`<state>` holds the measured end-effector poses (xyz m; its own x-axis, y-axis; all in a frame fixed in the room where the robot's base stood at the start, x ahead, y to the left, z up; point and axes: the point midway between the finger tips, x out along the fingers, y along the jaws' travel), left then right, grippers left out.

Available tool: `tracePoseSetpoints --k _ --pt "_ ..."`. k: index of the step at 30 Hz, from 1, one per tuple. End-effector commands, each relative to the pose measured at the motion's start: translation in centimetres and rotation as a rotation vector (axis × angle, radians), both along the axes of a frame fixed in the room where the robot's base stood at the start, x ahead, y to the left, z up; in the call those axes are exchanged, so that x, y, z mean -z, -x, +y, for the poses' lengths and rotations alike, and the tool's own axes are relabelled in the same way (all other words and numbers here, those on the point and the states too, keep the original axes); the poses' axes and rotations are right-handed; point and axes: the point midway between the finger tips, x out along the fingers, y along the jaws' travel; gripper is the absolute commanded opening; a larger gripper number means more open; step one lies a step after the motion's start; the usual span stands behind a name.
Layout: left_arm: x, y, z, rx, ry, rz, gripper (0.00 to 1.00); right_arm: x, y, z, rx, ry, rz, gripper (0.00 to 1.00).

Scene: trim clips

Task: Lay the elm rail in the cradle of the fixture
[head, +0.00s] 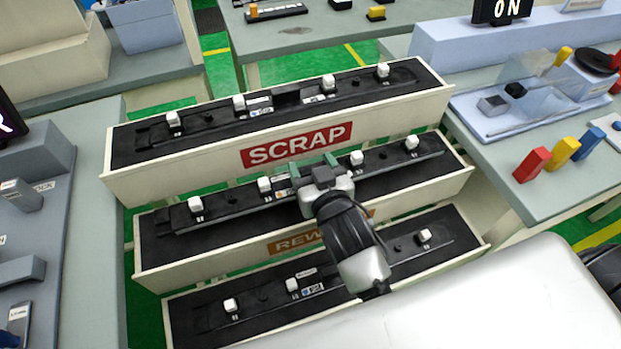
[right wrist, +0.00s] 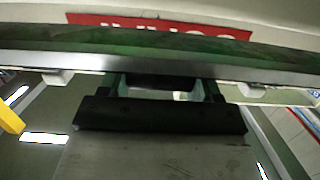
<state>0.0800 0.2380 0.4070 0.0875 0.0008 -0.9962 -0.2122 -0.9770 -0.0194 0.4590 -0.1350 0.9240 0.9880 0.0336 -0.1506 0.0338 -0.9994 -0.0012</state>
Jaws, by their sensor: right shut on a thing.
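My right gripper (head: 308,168) is shut on a long dark rail (head: 236,206) with white clips, over the middle bin marked REWORK. In the right wrist view the rail (right wrist: 250,70) runs across the whole picture, with the gripper (right wrist: 165,85) at it. I cannot tell whether it rests in the bin or is slightly lifted. Similar rails lie in the SCRAP bin (head: 128,187) and in the front bin; their labels are too small to read, so I cannot confirm which is elm. I cannot make out the fixture's cradle. My left gripper is not in view.
The bin walls stand close in front of and behind the held rail. A grey bench (head: 88,200) with grey blocks is at left. A right-hand bench (head: 520,195) carries red, yellow and blue blocks, a clear cover and an ON display (head: 503,10). Green floor shows between them.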

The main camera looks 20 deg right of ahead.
Motion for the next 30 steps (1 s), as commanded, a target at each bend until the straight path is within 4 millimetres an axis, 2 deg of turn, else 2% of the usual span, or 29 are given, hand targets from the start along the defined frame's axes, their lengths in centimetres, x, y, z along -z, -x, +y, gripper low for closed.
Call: tracePoseSetpoints --k 3,10,23,24,28,30 --pt "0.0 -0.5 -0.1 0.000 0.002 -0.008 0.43 0.5 -0.4 0.3 0.000 0.001 -0.001 0.31" --pt "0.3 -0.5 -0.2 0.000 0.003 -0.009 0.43 3.8 -0.4 0.2 0.000 0.002 0.001 0.31" --pt "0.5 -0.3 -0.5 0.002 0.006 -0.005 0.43 4.6 -0.3 0.2 -0.001 0.000 -0.001 0.31" --pt "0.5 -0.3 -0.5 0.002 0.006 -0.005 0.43 4.6 -0.3 0.2 -0.001 0.001 0.001 0.68" --pt "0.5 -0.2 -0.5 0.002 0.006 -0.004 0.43 4.5 -0.3 0.2 -0.001 0.001 0.001 0.88" --pt "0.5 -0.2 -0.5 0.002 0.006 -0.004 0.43 4.5 -0.3 0.2 -0.001 0.001 0.001 0.89"
